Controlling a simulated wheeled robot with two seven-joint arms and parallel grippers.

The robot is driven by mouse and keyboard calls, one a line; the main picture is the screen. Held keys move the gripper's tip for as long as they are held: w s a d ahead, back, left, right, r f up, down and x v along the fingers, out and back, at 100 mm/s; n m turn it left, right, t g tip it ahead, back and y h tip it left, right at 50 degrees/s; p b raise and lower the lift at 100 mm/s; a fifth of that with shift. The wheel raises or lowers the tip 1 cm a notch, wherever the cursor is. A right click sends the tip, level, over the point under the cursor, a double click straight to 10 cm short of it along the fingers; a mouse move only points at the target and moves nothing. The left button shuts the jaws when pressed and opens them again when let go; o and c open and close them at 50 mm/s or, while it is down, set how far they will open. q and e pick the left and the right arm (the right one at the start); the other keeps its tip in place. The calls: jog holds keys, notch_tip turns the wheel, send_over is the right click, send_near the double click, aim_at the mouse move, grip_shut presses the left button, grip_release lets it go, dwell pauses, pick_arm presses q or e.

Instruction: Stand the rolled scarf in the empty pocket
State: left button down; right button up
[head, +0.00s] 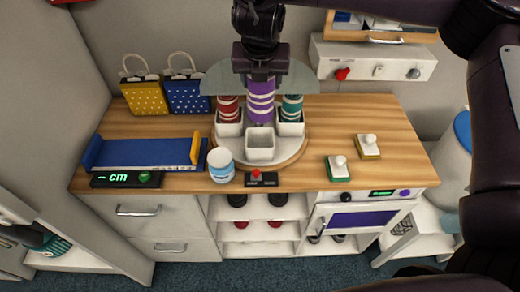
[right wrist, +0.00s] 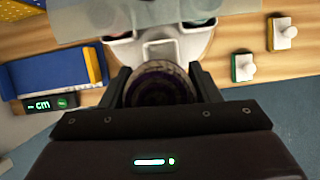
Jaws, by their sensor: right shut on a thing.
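The rolled scarf (head: 261,98), purple with pale stripes, hangs upright from my right gripper (head: 260,70), which is shut on its top end. In the right wrist view the scarf's dark round end (right wrist: 160,86) sits between the two fingers. The empty pocket (head: 260,146) is a white square cup at the front of a round wooden turntable (head: 291,163). In the head view the scarf shows above and behind this pocket; its lower end looks clear of it. Red (head: 228,107) and teal (head: 292,107) rolls stand in the pockets on either side. My left gripper is not in view.
A white-and-blue cup (head: 221,164) and a red-button box (head: 257,178) stand near the front edge. A blue measuring tray (head: 130,153) lies left. Knobbed blocks (head: 338,168) sit right, with bare counter around them.

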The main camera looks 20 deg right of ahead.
notch_tip(320, 180, down, 17)
jog(key=w+n+y+b, duration=0.2)
jog(key=n+b, duration=0.2)
jog(key=n, duration=0.1)
jog(key=shift+w, duration=0.35)
jog(key=shift+d, duration=0.1)
jog(key=o, duration=1)
jog(key=shift+f, duration=0.1)
jog(key=shift+o, duration=0.2)
